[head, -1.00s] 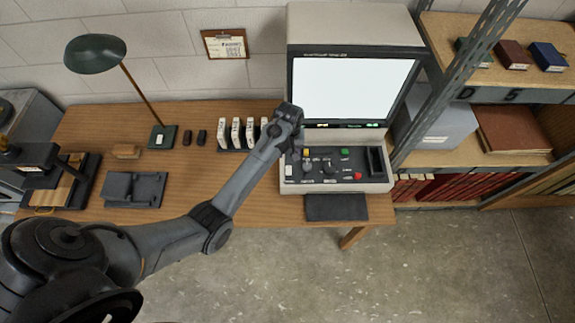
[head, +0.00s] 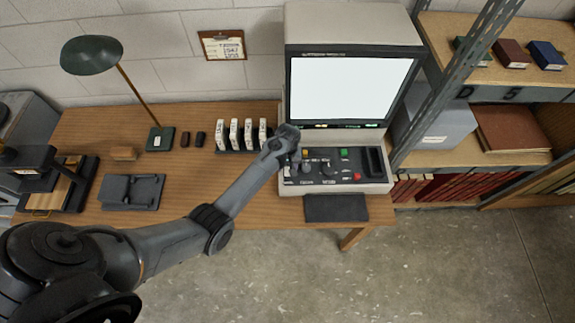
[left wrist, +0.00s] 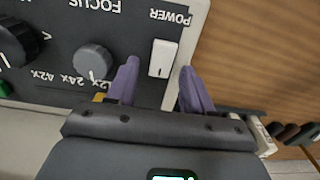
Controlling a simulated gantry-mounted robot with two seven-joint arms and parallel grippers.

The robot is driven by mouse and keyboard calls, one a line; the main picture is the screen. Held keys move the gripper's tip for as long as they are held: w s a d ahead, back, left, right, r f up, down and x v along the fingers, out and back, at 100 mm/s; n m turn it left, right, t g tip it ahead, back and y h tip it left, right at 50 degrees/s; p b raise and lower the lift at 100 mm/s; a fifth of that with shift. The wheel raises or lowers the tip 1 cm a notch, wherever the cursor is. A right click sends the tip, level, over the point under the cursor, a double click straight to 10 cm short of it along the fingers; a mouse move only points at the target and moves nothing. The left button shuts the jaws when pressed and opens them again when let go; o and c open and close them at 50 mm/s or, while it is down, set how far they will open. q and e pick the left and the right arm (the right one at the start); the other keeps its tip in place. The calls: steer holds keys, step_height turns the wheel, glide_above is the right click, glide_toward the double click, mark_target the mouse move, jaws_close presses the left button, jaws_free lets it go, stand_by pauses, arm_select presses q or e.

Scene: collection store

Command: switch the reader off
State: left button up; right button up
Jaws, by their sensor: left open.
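The reader (head: 350,22) is a beige machine at the right end of the desk, its screen (head: 345,88) lit white. Its dark control panel (head: 330,180) carries knobs and coloured buttons. The white power switch (left wrist: 163,58), labelled POWER, is in the left wrist view at the panel's edge. My left gripper (head: 290,162) is over the panel's left end. In the left wrist view my left gripper (left wrist: 160,78) is open, its purple fingers on either side of the switch's lower end. No contact with it can be made out. My right gripper is out of view.
A focus knob (left wrist: 93,62) is left of the switch in the left wrist view. White boxes (head: 234,133) stand in a rack left of the reader. A dark pad (head: 336,208) lies in front of it. A shelf post (head: 455,80) rises on the right.

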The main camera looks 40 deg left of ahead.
arm_select(q)
steer(key=shift+c, duration=0.5)
jaws_close()
steer(key=shift+r+p, duration=0.2)
steer(key=shift+p, duration=0.3)
steer(key=p, duration=0.1)
steer(key=t+y+p, duration=0.1)
steer(key=p, duration=0.1)
steer(key=shift+s+d+r+t+y+p, duration=0.15)
steer(key=shift+s+d+t+y+p, duration=0.05)
steer(key=shift+s+t+y+p, duration=0.15)
steer(key=shift+d+f+t+y+p, duration=0.1)
steer(key=shift+f+t+y+p, duration=0.15)
steer(key=shift+t, duration=0.2)
steer(key=shift+o, duration=0.5)
jaws_free()
steer(key=shift+r, duration=0.1)
